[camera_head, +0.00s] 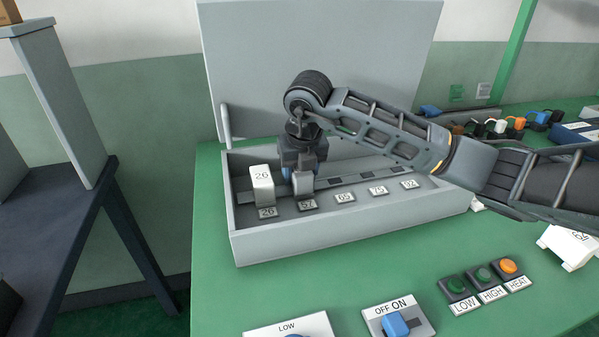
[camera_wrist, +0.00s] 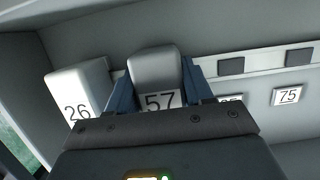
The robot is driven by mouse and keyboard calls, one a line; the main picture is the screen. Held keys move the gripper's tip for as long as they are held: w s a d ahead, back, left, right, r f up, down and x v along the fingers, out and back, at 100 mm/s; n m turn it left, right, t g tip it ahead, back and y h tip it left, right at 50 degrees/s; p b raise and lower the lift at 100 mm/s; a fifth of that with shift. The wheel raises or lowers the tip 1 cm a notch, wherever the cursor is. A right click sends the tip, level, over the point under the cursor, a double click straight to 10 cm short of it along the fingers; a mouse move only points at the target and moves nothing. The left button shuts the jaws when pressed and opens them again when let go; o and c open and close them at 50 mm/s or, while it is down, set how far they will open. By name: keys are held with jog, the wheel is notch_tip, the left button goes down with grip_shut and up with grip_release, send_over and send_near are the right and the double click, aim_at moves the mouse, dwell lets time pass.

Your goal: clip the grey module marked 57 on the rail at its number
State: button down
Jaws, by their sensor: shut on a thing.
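The grey module marked 57 (camera_wrist: 157,70) is between the blue fingers of my gripper (camera_wrist: 160,85) in the wrist view. My gripper (camera_head: 302,180) is shut on it, inside the open grey box. In the head view the module (camera_head: 304,184) stands upright just behind the number plate 57 (camera_head: 307,204), at the rail (camera_head: 350,178). My gripper hides its upper part. The pictures do not show clearly whether its foot is seated on the rail.
A white module marked 26 (camera_head: 262,185) stands at plate 26, just left of my gripper. Plates 65, 75 and 92 have free rail behind them. The box (camera_head: 340,232) has low front walls and a raised lid (camera_head: 315,60). Switches and buttons (camera_head: 482,273) lie in front.

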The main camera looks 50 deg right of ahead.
jog(key=shift+f, duration=0.15)
jog(key=shift+c, duration=1.8)
grip_release()
jog(key=v, duration=0.8)
